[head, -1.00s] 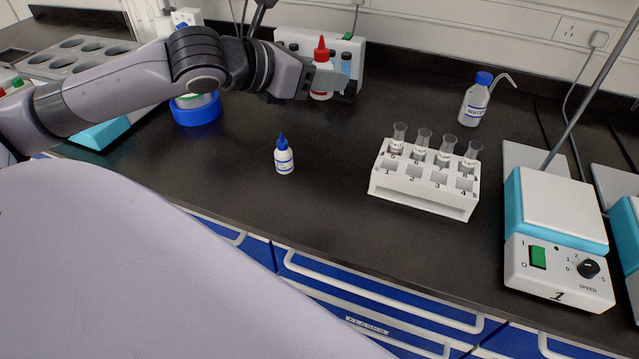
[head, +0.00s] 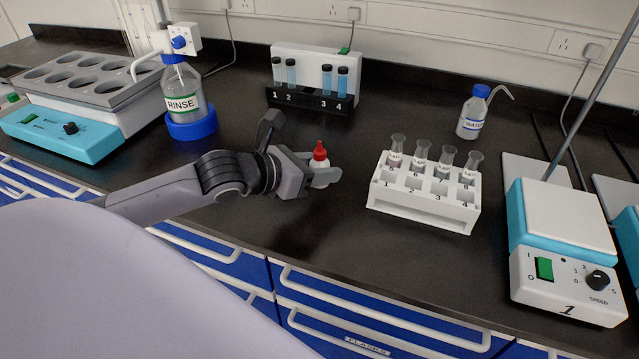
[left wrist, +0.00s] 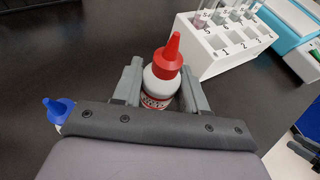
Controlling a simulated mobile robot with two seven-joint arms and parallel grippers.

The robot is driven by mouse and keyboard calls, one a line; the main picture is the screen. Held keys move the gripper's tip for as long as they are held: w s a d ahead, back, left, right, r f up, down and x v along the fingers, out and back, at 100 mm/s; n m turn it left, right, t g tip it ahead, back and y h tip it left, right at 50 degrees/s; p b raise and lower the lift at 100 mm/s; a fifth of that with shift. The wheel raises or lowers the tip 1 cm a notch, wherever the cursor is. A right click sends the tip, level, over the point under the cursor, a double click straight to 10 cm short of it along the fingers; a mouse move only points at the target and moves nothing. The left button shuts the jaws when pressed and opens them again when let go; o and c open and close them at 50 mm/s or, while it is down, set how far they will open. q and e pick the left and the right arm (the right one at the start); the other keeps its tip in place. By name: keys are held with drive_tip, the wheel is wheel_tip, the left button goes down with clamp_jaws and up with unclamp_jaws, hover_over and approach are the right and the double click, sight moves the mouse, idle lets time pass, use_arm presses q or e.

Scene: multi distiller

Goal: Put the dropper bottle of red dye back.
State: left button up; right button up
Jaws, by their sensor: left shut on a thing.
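The white dropper bottle with the red cap (head: 320,153) is upright in my left gripper (head: 324,178), over the middle of the bench. In the left wrist view the red-capped bottle (left wrist: 160,86) stands between the two fingers of the left gripper (left wrist: 162,92), which are shut on it. I cannot tell whether its base touches the bench. A blue-capped dropper bottle (left wrist: 58,108) shows at the left of the wrist view, beside the gripper; in the head view my gripper hides it.
A cuvette holder (head: 310,98) with a white panel is behind. A RINSE bottle (head: 183,100) stands left, a WATER bottle (head: 473,115) back right, a stirrer (head: 560,225) right. Bench between gripper and cuvette holder is clear.

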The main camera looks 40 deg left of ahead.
use_arm(q)
drive_tip(key=shift+f, duration=1.85)
drive_tip(key=shift+f, duration=0.15)
drive_tip(key=o, duration=0.8)
